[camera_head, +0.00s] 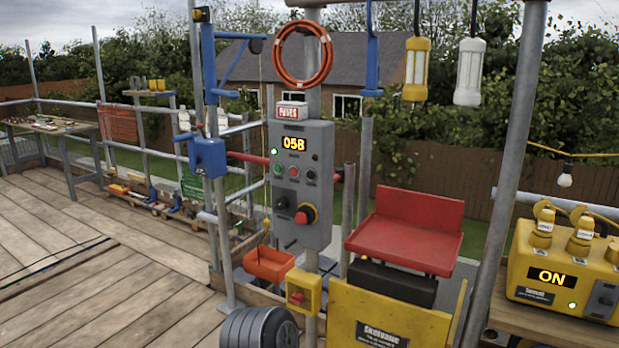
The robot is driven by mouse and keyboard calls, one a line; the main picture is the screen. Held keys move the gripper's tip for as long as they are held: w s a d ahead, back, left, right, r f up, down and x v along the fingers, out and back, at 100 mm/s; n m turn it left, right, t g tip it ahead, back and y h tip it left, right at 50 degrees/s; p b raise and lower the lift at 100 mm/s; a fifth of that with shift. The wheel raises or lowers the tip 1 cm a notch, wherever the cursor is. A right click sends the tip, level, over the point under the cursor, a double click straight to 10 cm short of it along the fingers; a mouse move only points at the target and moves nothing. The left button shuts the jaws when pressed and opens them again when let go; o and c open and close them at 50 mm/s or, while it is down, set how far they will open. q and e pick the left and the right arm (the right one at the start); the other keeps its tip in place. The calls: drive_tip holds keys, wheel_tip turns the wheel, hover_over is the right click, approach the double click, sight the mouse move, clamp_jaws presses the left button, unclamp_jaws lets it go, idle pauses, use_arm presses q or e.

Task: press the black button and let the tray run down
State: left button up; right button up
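A grey control box (300,185) on a post has a lit display reading 05B. A green button, a red button and a darker button (310,177) sit in a row below the display. The dark one's colour is hard to tell. An orange-red tray (269,265) hangs at the lower end of a thin line left of the box. Neither of my grippers is in view.
A yellow box with a red button (303,290) is low on the post. A dark ribbed roll (258,328) is at the bottom. The plank deck (100,250) at left is mostly clear.

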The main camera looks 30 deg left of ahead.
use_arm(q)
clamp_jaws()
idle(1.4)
